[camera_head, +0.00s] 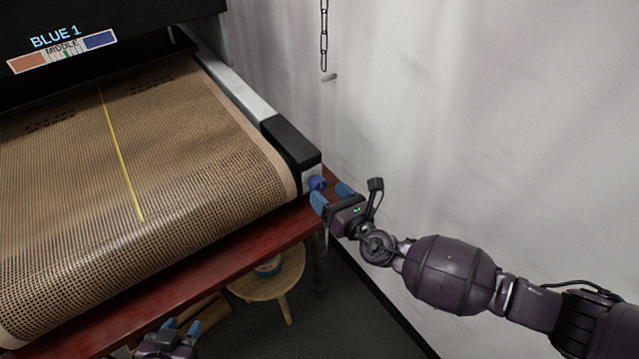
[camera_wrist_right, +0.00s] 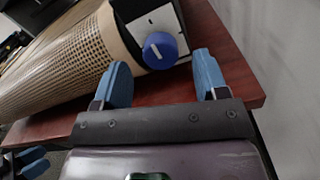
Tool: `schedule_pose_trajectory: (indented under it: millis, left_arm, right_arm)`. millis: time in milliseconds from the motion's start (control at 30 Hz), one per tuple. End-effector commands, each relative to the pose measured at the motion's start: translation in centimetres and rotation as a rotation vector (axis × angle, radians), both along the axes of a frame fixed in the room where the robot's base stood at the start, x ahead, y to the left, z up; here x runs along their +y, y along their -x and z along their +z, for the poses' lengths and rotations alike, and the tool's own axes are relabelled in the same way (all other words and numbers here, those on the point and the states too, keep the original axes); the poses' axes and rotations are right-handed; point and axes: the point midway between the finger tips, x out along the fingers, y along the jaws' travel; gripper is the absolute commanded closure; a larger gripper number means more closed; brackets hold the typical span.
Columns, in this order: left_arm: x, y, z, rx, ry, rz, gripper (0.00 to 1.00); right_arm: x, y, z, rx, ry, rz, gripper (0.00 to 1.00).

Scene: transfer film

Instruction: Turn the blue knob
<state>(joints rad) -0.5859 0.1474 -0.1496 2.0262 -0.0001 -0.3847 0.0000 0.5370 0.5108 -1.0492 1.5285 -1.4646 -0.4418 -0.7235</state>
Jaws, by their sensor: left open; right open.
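The blue knob (camera_head: 317,183) sits on the end panel of the conveyor machine, at its right front corner. In the right wrist view the blue knob (camera_wrist_right: 160,50) carries a white pointer mark, on a white panel with dark tick marks. My right gripper (camera_head: 331,196) is at the knob in the head view. In the wrist view its blue fingers (camera_wrist_right: 162,82) are apart, with the knob ahead of the gap between them; I cannot tell whether they touch it. The display (camera_head: 63,51) reads "BLUE 1" and "MIDDLE". My left gripper (camera_head: 181,332) is open and empty at the bottom edge, low in front of the table.
A chain (camera_head: 324,35) hangs by the pale wall at right.

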Motion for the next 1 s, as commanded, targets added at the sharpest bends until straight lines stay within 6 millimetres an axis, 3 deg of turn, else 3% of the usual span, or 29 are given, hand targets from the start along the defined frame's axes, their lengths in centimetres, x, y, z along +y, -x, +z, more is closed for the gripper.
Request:
schedule_pose_trajectory:
  millis: [300, 700, 1000]
  left_arm:
    - [-0.1, 0.0, -0.4, 0.005, 0.003, 0.001, 0.57]
    - [-0.2, -0.2, -0.1, -0.002, 0.004, 0.0, 0.57]
    - [-0.2, -0.2, -0.2, -0.001, 0.004, 0.0, 0.57]
  right_arm:
    - [2.3, -3.0, -0.1, 0.002, -0.001, 0.001, 0.33]
    - [2.5, -3.5, 0.0, 0.002, -0.001, 0.0, 0.33]
    - [2.5, -3.5, 0.0, 0.002, -0.001, 0.0, 0.79]
